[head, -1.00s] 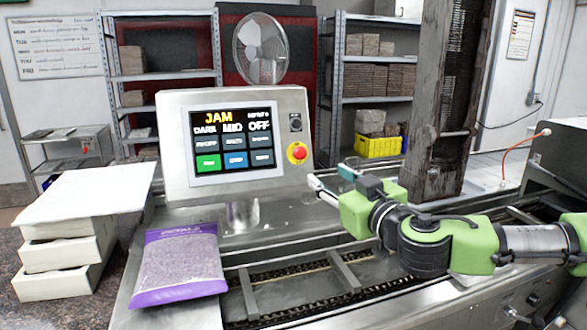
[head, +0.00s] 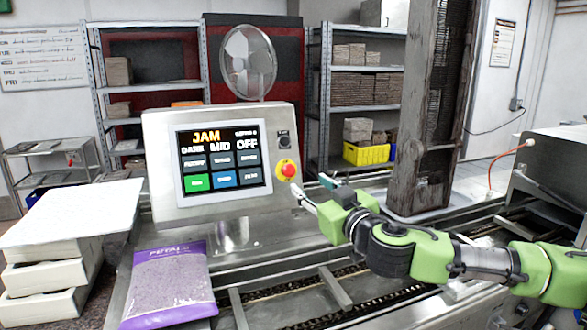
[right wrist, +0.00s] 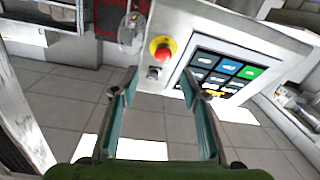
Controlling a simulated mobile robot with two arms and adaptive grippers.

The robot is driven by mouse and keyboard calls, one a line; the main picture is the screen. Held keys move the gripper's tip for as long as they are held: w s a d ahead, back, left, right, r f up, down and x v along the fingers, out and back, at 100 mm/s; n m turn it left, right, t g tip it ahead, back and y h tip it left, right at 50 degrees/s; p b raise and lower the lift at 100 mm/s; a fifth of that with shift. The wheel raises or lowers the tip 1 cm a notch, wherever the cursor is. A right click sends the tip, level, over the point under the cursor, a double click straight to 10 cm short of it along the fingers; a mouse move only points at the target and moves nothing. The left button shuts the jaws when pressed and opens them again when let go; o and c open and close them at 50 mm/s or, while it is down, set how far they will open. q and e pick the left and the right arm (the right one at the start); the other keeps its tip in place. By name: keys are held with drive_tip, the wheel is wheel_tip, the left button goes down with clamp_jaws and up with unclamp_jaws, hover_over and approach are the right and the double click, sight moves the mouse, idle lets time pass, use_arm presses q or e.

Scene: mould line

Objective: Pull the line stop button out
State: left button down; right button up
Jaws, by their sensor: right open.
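The line stop button (head: 288,170) is a red mushroom knob on a yellow collar, on the right side of the grey control panel (head: 158,165). In the right wrist view the button (right wrist: 161,49) lies beyond the fingertips, between their lines. My right gripper (head: 312,187) is just right of and slightly below the button in the head view, apart from it. Its two fingers stand open and empty in the right wrist view (right wrist: 160,85). The panel screen (head: 222,160) reads "JAM". My left gripper is not in view.
A black switch (head: 284,142) sits just above the button. A purple bag (head: 168,285) lies at the front left, beside stacked white trays (head: 50,275). The conveyor (head: 330,290) runs below my right arm. A dark upright post (head: 425,110) stands behind the arm.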

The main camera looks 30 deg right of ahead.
sight(291, 173)
drive_tip(key=w+p, duration=0.1)
drive_tip(key=w, duration=0.1)
drive_tip(key=w+p, duration=0.2)
drive_tip(key=w, duration=0.1)
drive_tip(key=w+d+p, duration=0.1)
drive_tip(key=w+p, duration=0.1)
drive_tip(key=w, duration=0.1)
drive_tip(key=shift+w, duration=0.15)
drive_tip(key=shift+w+p, duration=0.45)
drive_tip(key=shift+w, duration=0.2)
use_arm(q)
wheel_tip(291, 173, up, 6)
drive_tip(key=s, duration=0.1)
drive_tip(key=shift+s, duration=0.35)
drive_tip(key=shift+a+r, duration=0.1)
use_arm(e)
drive_tip(key=shift+f, duration=0.1)
